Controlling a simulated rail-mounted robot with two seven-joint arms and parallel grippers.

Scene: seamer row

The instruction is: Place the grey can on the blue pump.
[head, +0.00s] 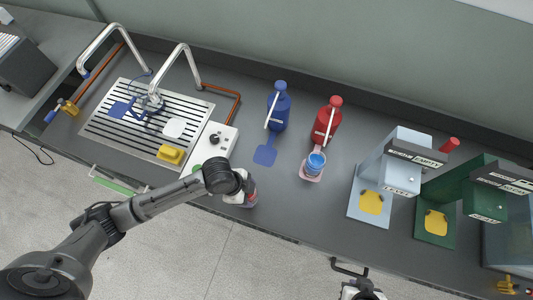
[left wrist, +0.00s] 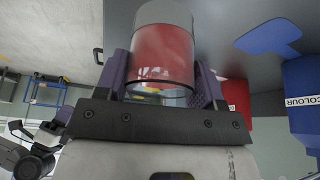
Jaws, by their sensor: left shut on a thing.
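My left gripper (head: 248,192) is shut on a can (left wrist: 163,50) with a red middle and a grey end. It holds the can at the counter's front edge, right of the white control box; my wrist hides much of it in the head view. The blue pump (head: 279,108) stands at the back of the counter, with a flat blue pad (head: 265,156) before it. Pump (left wrist: 302,85) and pad (left wrist: 275,35) also show at the right of the left wrist view. My right gripper (head: 362,291) is partly visible at the bottom edge; its fingers are unclear.
A red pump (head: 327,121) stands right of the blue one, with a blue-topped can (head: 315,163) before it. Grey (head: 405,160) and green (head: 470,190) machines stand further right. A white control box (head: 213,146) and drainer (head: 110,130) are left. The blue pad is bare.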

